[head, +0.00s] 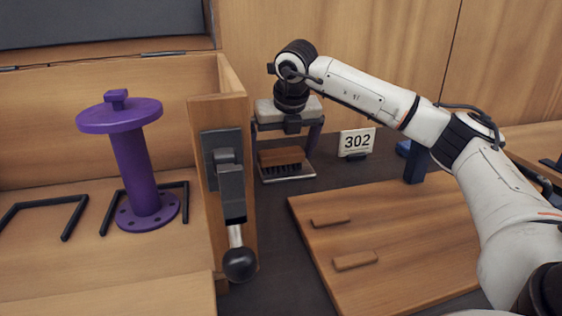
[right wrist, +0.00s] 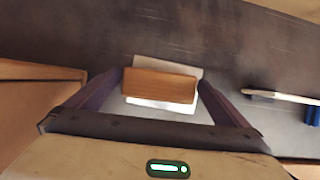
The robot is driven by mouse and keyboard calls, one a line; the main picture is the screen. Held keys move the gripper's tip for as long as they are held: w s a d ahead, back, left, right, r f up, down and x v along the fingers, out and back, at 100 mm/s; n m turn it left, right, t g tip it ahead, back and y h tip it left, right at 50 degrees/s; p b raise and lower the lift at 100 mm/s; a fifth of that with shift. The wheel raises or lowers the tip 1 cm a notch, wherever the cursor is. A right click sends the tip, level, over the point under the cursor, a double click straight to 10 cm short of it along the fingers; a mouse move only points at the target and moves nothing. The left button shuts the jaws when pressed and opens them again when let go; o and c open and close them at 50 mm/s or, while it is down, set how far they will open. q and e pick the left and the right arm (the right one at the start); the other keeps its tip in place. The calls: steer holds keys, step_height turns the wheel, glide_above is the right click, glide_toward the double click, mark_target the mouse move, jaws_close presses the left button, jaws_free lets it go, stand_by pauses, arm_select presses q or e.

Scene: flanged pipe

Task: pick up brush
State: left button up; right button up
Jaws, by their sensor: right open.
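The brush (head: 281,158) has a brown wooden back and dark bristles. It rests bristles down on a small light tray (head: 290,174) behind the wooden box wall. My right gripper (head: 288,155) is above it, pointing down, with its two dark fingers spread to either side of the brush and apart from it. In the right wrist view the brush's wooden back (right wrist: 160,85) lies between the open fingers (right wrist: 160,95). My left gripper is not in view.
A purple flanged pipe (head: 137,165) stands upright in the wooden box at left. A lever with a black ball (head: 239,263) is on the box's wall. A "302" sign (head: 356,142) stands right of the tray. A wooden board (head: 400,240) with two small blocks lies in front.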

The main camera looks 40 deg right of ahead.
mark_target(281, 151)
steer(key=shift+c, duration=0.4)
steer(key=c, duration=0.9)
step_height(281, 151, up, 10)
steer(key=shift+f+p, duration=0.1)
steer(key=shift+p, duration=0.8)
